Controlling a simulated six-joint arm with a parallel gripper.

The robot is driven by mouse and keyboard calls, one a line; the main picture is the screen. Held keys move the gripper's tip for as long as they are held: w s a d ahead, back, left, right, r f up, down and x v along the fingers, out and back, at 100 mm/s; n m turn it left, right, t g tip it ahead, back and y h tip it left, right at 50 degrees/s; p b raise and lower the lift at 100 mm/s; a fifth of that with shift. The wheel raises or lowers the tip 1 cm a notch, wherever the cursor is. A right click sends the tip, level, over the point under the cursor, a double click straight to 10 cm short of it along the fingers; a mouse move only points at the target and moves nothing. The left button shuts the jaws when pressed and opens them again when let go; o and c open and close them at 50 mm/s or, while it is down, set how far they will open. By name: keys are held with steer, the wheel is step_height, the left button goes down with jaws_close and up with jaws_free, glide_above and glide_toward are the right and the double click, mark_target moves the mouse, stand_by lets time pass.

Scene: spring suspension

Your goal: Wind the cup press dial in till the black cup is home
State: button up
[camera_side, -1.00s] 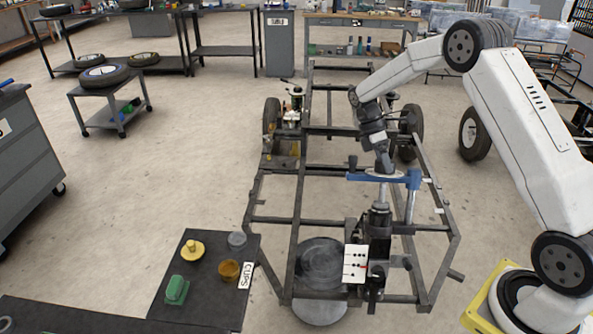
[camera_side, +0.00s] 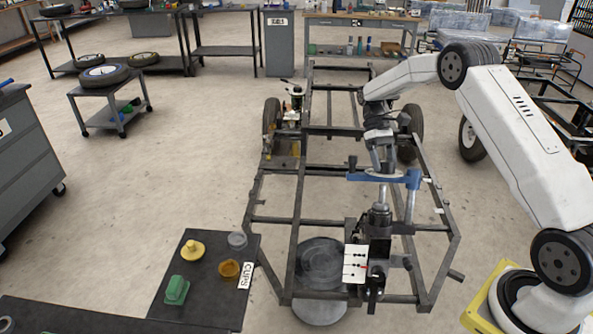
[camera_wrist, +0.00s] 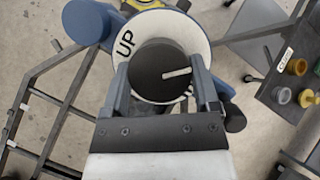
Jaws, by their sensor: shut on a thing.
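The cup press dial's black round knob (camera_wrist: 152,70) carries a white line, which points right and slightly up in the wrist view. Around it is a white disc (camera_wrist: 188,32) with the letters "UP". My gripper (camera_wrist: 160,74) has one finger on each side of the knob and is shut on it. In the side view my gripper (camera_side: 383,162) stands above the blue press frame (camera_side: 400,178), and the knob is too small to make out. Below is the dark press body (camera_side: 380,248); the black cup cannot be told apart from it there.
A white card (camera_side: 355,263) with black dots and a red mark stands beside the press. The steel chassis frame (camera_side: 298,200) surrounds it. A dark cups table (camera_side: 208,310) at lower left bears a grey cup (camera_side: 237,239), an amber cup (camera_side: 229,269), a yellow piece and a green piece.

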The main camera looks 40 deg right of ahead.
steer(key=m+y, duration=0.1)
steer(key=m, duration=0.2)
steer(key=m+t+y, duration=0.1)
steer(key=m, duration=0.3)
steer(key=shift+d, duration=0.1)
steer(key=m+t, duration=0.1)
steer(key=m, duration=0.1)
steer(key=m+y, duration=0.1)
steer(key=m, duration=0.2)
steer(key=shift+m+t+y, duration=0.3)
steer(key=shift+t, duration=0.1)
steer(key=o, duration=1.1)
steer(key=shift+s, duration=0.1)
steer(key=v, duration=0.8)
